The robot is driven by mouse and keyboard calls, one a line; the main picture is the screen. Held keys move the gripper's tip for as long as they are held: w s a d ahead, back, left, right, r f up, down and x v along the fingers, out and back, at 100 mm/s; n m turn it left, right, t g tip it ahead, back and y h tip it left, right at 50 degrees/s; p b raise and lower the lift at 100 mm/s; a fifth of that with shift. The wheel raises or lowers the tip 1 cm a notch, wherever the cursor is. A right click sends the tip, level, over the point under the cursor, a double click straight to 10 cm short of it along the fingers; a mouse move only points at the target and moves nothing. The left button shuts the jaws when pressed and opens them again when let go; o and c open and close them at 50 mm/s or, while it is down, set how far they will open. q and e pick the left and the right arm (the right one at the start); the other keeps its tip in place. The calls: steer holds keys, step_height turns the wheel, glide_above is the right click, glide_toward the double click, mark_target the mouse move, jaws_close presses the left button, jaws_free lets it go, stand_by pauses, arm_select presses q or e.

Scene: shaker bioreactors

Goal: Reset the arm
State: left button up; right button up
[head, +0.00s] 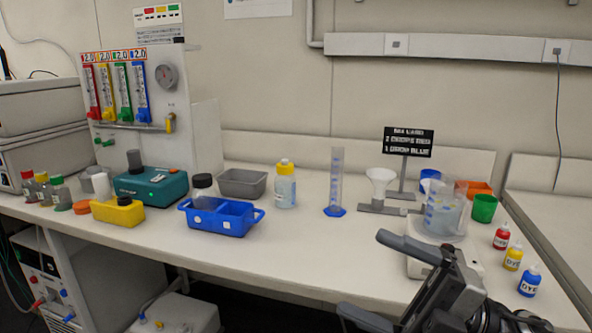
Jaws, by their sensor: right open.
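The upper finger overlaps the view of a white scale or stirrer base (470,266) under a clear beaker (441,215). I cannot tell how far the finger is from it. The rest of my right arm runs out of the bottom edge. My left arm and gripper are not in view.
The bench (300,250) holds a blue two-part caddy (222,220), a grey tray (242,183), a yellow-capped bottle (285,186), a graduated cylinder (336,180) and a funnel stand (380,190). Dye bottles (512,258) stand at right. Bench front centre is clear.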

steer(key=w+d+f+m+t+h, duration=0.1)
steer(key=d+f+m+t+h, duration=0.1)
steer(key=f+m+t+h, duration=0.65)
steer(key=w+d+f+m+t+h, duration=0.1)
steer(key=d+f+m+t+h, duration=0.3)
steer(key=f+m, duration=0.75)
steer(key=s+a+f+m+g+h, duration=0.2)
steer(key=s+f+m+g+h, duration=0.3)
steer(key=s+f+m+g, duration=0.3)
steer(key=s+f+m, duration=0.1)
steer(key=s+f, duration=0.3)
steer(key=f, duration=0.2)
steer(key=shift+s+f+g, duration=0.2)
steer(key=shift+f+g, duration=0.1)
steer(key=shift+g, duration=0.05)
